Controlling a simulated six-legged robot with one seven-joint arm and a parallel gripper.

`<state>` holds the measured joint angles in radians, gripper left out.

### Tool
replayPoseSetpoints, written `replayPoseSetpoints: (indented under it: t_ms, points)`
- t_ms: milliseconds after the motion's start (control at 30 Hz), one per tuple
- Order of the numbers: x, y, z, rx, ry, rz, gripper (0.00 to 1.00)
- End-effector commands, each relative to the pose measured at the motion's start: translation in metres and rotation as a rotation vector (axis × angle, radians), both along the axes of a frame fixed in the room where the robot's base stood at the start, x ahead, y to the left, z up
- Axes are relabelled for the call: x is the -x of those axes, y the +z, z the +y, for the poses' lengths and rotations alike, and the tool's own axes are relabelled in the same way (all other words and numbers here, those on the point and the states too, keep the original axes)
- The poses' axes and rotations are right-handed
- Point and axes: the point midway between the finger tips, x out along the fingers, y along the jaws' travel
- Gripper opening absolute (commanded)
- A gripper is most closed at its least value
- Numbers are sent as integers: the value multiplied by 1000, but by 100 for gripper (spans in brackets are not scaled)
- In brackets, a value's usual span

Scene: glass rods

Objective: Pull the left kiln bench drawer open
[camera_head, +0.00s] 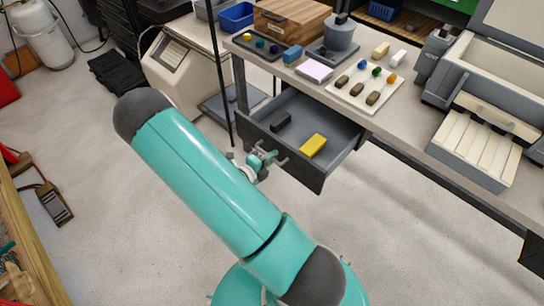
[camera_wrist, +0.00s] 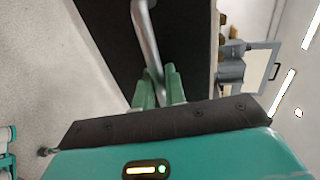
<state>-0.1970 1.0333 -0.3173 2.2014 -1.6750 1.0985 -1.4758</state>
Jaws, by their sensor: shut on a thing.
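The left kiln bench drawer (camera_head: 318,174) stands pulled out from under the bench top in the head view. A yellow block (camera_head: 313,145) and a dark block (camera_head: 281,122) lie inside it. My gripper (camera_head: 270,159) is at the drawer's front, at its handle. In the wrist view my gripper's green fingers (camera_wrist: 158,90) are shut on the metal bar handle (camera_wrist: 146,40), in front of the dark drawer front (camera_wrist: 105,35). My arm hides part of the floor below the drawer.
The bench top (camera_head: 408,128) above holds a white board with small coloured pieces, a pink-topped pad (camera_head: 314,71), a wooden box (camera_head: 291,20) and an open kiln (camera_head: 490,95). A beige machine (camera_head: 180,65) stands left of the drawer. The floor in front is clear.

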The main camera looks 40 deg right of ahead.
Motion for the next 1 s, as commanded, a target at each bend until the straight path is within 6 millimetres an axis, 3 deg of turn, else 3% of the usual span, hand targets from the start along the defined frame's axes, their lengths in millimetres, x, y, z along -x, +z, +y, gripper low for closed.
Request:
replayPoseSetpoints:
  t_ms: [67,100,367,533,1000]
  points:
    - [0,0,0,1,0,-1,0]
    - [0,0,0,1,0,-1,18]
    - [0,0,0,0,0,-1,18]
    - [0,3,11,0,2,-1,18]
    - [9,22,105,-1,4,-2,18]
